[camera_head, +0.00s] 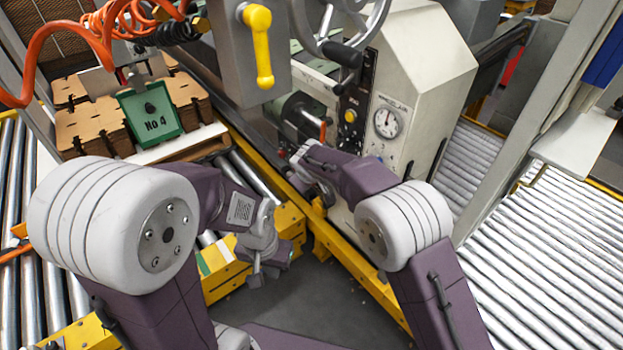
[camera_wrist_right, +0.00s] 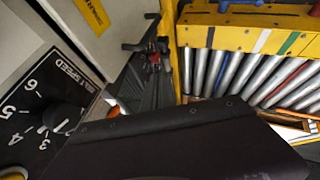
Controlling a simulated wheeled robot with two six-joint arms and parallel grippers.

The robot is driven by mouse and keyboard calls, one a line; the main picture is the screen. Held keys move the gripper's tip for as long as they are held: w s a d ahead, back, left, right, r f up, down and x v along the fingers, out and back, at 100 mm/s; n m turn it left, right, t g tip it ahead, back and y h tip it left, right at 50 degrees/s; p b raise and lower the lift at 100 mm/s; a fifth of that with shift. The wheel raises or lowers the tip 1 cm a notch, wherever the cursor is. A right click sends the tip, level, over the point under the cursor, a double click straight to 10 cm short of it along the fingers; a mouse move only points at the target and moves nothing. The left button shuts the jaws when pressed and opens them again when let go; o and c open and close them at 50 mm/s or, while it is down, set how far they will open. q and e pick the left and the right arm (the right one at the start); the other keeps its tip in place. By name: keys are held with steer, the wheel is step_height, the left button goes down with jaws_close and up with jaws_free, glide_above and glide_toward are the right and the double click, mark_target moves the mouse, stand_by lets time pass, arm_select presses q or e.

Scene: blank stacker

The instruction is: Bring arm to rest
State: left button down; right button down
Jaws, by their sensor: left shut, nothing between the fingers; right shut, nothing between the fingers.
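My left arm comes in from the lower left of the head view. Its gripper (camera_head: 257,276) hangs low beside the yellow conveyor frame, shut and empty. My right arm comes in from the lower right and reaches up toward the machine. Its gripper (camera_head: 299,158) is small and partly hidden at the arm's end, near the machine's lower front, shut with nothing held. I cannot tell whether it touches the machine. In the right wrist view a dark purple panel fills the lower middle and the fingertips are not clear.
The grey machine (camera_head: 417,75) has a gauge, handwheel and yellow lever (camera_head: 261,45). Its speed dial (camera_wrist_right: 62,118) is close in the wrist view. A green No 4 sign (camera_head: 150,112) leans on brown stacks. Roller conveyors (camera_head: 550,250) flank dark open floor (camera_head: 315,305).

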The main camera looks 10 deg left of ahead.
steer(key=v, duration=0.5)
steer(key=shift+s+a+p, duration=0.1)
steer(key=shift+a+p, duration=0.2)
steer(key=shift+a, duration=0.15)
steer(key=s+d+f+m+g+h, duration=0.1)
steer(key=s+d+f+m+g, duration=0.2)
steer(key=d, duration=0.8)
steer(key=s+d+f+m+h, duration=0.1)
steer(key=s+d+m, duration=0.3)
steer(key=d, duration=0.8)
steer(key=s+d+f+m+g, duration=0.1)
steer(key=s+d+f+m, duration=0.1)
steer(key=s+d, duration=0.45)
steer(key=s+d+f+m+g, duration=0.2)
steer(key=s+d+m, duration=0.1)
steer(key=s, duration=0.6)
step_height(320, 180, up, 21)
steer(key=s+p, duration=0.1)
steer(key=p, duration=1.9)
steer(key=shift+d+p, duration=0.3)
steer(key=shift+p, duration=0.1)
steer(key=shift+s+f, duration=0.1)
steer(key=shift+f, duration=0.05)
